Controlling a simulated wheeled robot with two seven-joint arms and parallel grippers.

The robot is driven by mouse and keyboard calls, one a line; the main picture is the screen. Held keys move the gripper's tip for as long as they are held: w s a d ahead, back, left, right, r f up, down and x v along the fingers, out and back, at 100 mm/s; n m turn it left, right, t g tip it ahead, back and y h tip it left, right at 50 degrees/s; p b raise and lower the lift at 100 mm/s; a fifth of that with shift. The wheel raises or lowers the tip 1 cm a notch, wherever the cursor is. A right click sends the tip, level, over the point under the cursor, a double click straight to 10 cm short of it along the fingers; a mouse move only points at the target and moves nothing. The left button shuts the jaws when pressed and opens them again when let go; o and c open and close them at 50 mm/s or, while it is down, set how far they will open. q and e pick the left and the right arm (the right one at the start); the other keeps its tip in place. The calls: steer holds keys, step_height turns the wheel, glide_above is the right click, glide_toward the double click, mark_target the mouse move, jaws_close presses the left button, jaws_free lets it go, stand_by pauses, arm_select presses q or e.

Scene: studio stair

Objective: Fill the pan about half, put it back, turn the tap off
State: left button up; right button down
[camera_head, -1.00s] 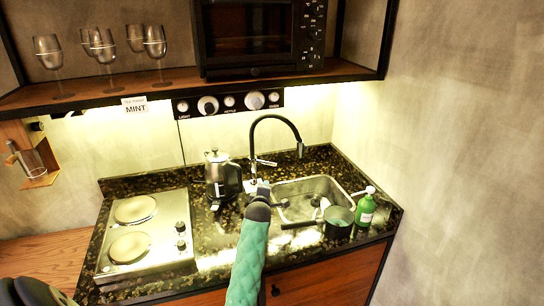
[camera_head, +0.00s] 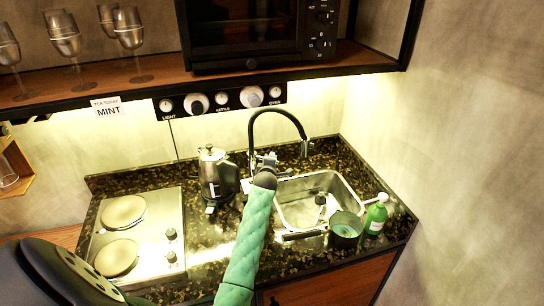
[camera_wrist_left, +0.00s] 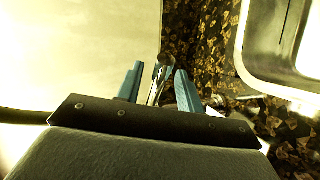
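The dark pan (camera_head: 345,231) stands at the front right corner of the sink (camera_head: 312,192), its handle pointing left along the front rim. Its inside looks greenish; I cannot tell the water level. The black arched tap (camera_head: 279,112) stands behind the sink with its spout (camera_head: 304,149) over the back right. I see no clear stream. My left gripper (camera_head: 265,164), on the teal-sleeved arm, is at the tap's base. In the left wrist view its blue fingers (camera_wrist_left: 160,88) stand apart on either side of a shiny metal piece, probably the tap lever (camera_wrist_left: 163,72). My right gripper is out of view.
A green bottle (camera_head: 376,214) stands just right of the pan. A steel kettle (camera_head: 213,172) is close left of my left gripper. A two-plate hob (camera_head: 140,235) lies further left. A shelf with glasses and an oven (camera_head: 245,35) hangs above. A wall closes the right side.

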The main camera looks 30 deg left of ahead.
arm_select(q)
steer(key=shift+p+x, duration=0.45)
steer(key=shift+x, duration=0.8)
steer(key=shift+r, duration=0.1)
jaws_close()
